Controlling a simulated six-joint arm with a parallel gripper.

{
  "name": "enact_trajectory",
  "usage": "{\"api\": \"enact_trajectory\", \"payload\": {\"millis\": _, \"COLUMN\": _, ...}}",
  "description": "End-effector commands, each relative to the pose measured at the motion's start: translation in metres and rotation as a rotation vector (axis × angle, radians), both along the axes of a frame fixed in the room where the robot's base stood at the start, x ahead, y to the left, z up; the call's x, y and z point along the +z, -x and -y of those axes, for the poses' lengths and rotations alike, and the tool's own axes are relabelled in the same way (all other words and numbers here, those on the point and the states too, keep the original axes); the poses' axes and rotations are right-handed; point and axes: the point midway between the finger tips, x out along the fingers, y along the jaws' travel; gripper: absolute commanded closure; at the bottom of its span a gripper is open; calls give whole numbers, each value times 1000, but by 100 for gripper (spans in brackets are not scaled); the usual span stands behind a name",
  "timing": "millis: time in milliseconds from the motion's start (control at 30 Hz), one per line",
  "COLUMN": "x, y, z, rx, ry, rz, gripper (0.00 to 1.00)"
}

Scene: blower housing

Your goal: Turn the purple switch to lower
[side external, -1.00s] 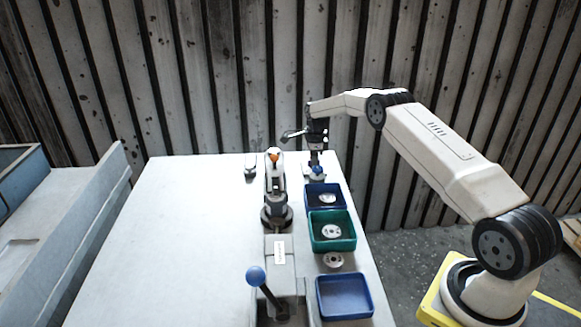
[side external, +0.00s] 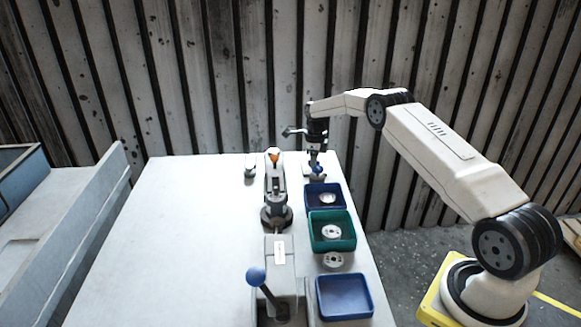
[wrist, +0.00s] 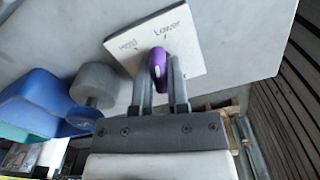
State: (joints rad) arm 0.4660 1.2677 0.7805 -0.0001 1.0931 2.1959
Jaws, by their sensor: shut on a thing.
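The purple switch (wrist: 158,62) stands on a pale square plate (wrist: 185,45) in the wrist view. The plate carries two labels with tick marks: "Lower" at its upper right and another, hard to read, to the left. The switch's visible end lies close to the "Lower" tick; its exact alignment is unclear. My gripper (wrist: 161,73) has one finger on each side of the switch and is shut on it. In the side external view my gripper (side external: 316,153) points down at the far right of the table, and the switch cannot be made out there.
A grey spool-shaped part (wrist: 94,85) and a blue bin (wrist: 35,103) are left of the plate. In the side view, a blue bin (side external: 341,188), a green bin (side external: 349,240) and a blue-knobbed lever (side external: 256,277) stand nearer. The table's left part (side external: 180,230) is clear.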

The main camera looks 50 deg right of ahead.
Motion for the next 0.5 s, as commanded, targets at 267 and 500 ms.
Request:
{"api": "enact_trajectory", "payload": {"millis": 267, "x": 1, "y": 0, "z": 0, "rx": -210, "ry": -1, "rz": 0, "gripper": 100}}
{"api": "enact_trajectory", "payload": {"millis": 500, "x": 1, "y": 0, "z": 0, "rx": -304, "ry": -1, "rz": 0, "gripper": 100}}
